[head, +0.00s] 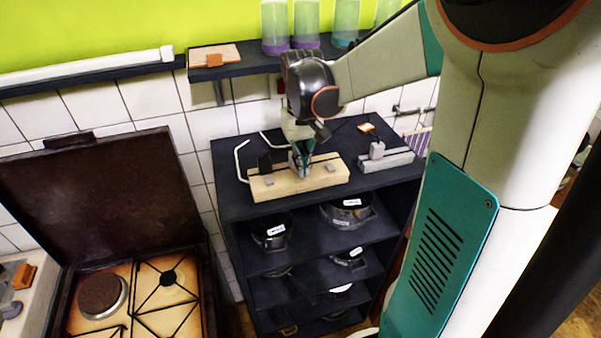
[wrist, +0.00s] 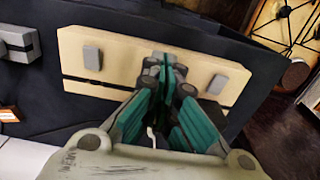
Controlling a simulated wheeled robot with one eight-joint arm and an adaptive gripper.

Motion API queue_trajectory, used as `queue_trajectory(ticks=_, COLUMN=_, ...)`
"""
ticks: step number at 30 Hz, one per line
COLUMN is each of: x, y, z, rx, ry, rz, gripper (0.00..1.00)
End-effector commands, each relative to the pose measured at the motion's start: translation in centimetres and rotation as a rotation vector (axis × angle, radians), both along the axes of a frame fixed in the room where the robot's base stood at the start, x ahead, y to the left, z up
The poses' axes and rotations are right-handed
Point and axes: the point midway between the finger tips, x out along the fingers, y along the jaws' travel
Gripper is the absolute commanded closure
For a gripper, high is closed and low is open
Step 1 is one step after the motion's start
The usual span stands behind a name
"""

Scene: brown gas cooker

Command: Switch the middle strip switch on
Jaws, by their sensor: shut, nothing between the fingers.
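A pale wooden strip (head: 315,184) lies on top of the dark shelf unit. It carries small grey switches, one towards the left end (head: 268,180) and one towards the right end (head: 330,168). The strip also shows in the wrist view (wrist: 128,62), with grey switches at left (wrist: 92,58) and right (wrist: 217,84). My gripper (head: 301,172) points down at the middle of the strip, between these two switches. Its closed fingertips (wrist: 165,66) cover the middle, so the middle switch is hidden and I cannot tell its position or whether they touch it.
A grey block (head: 388,161) with a small knob sits right of the strip. A dark upright piece (head: 265,163) stands behind its left end. A dark wall shelf (head: 240,67) with glasses hangs above. The brown gas cooker (head: 165,290) with raised lid (head: 100,205) is at left.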

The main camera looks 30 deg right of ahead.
Motion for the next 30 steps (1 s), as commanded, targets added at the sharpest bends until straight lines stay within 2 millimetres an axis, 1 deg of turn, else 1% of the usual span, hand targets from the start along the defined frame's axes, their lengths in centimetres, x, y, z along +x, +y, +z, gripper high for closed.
queue_trajectory(ticks=14, x=0.00, y=0.00, z=-0.04, rx=0.000, ry=0.000, rz=0.000, gripper=1.00)
queue_trajectory(ticks=30, x=0.01, y=0.00, z=-0.76, rx=0.000, ry=0.000, rz=0.000, gripper=1.00)
